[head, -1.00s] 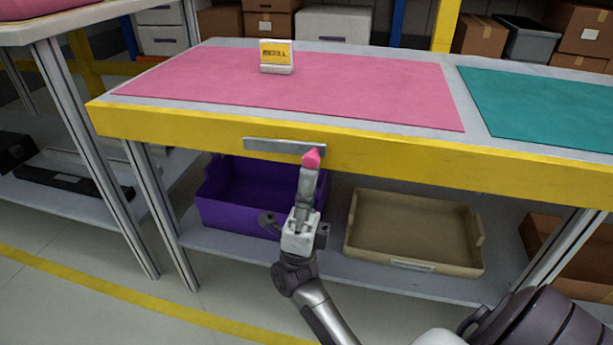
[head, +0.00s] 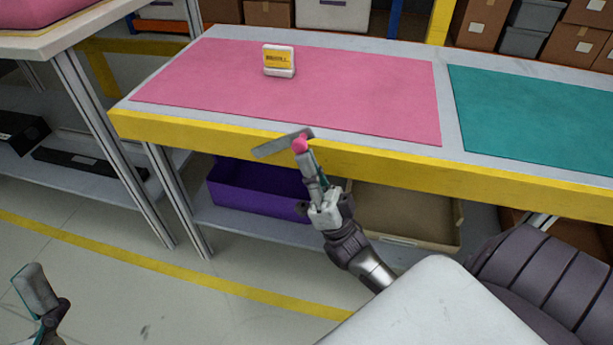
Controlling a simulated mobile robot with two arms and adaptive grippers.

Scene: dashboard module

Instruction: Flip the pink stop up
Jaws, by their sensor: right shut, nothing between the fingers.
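The stop is a flat grey bar (head: 272,149) with a pink knob (head: 300,145) near its right end, on the yellow front edge of the table. The bar is tilted, its right end higher than its left. My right gripper (head: 306,156) is shut and empty, its tips right at the pink knob from below. Whether they touch it I cannot tell. My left gripper (head: 36,290) shows partly at the lower left, far from the stop; its opening cannot be made out.
A pink mat (head: 350,95) and a teal mat (head: 530,115) cover the tabletop. A yellow sign (head: 278,58) stands on the pink mat. Below, a purple bin (head: 250,188) and a tan bin (head: 400,212) sit on the shelf behind my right arm.

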